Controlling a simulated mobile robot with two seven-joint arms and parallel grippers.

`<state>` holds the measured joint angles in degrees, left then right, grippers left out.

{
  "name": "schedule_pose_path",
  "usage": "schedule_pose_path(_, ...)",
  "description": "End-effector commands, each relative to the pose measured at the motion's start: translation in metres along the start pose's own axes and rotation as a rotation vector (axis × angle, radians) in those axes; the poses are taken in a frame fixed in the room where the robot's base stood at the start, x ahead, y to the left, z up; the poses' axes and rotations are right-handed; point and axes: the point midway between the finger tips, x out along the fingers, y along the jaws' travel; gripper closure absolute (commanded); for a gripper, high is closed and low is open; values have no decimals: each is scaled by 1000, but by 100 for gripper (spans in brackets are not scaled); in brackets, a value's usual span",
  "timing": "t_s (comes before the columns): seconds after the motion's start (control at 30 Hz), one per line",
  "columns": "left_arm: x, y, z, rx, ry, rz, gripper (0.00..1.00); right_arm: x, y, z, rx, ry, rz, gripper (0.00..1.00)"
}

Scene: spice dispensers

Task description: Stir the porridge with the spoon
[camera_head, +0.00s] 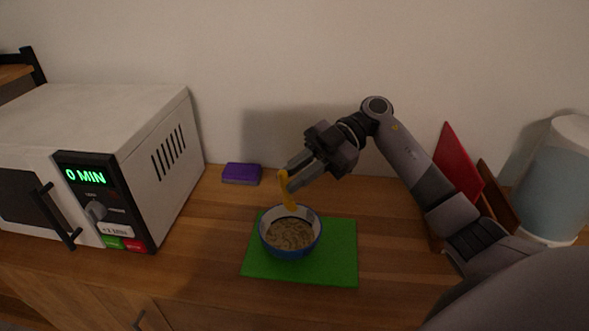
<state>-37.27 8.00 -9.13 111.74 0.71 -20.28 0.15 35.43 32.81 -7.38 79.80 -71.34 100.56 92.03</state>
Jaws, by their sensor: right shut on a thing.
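A blue bowl (269,243) with a pale inside stands on a green mat (342,255). Greyish-brown porridge (291,233) fills much of the bowl. My right gripper (288,181) comes in from the right, above the bowl's far side, and is shut on a yellow spoon (287,194). The spoon is steeply tilted and its lower end points down at the bowl's far part. I cannot tell whether its tip touches the porridge. My left gripper is not in view.
A white microwave (120,110) showing "0 MIN" stands at the left. A purple sponge (242,173) lies near the wall. A red board (457,163), a brown board (497,195) and a light-blue container (553,185) stand at the right. Bare wooden counter surrounds the mat.

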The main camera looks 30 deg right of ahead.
Motion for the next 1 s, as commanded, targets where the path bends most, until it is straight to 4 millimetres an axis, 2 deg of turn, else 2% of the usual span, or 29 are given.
schedule_pose_path(0.43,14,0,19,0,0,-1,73,26,-26,15,-3,1,-3,100)
schedule_pose_path(1.0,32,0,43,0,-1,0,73,25,-24,70,-2,0,-3,100)
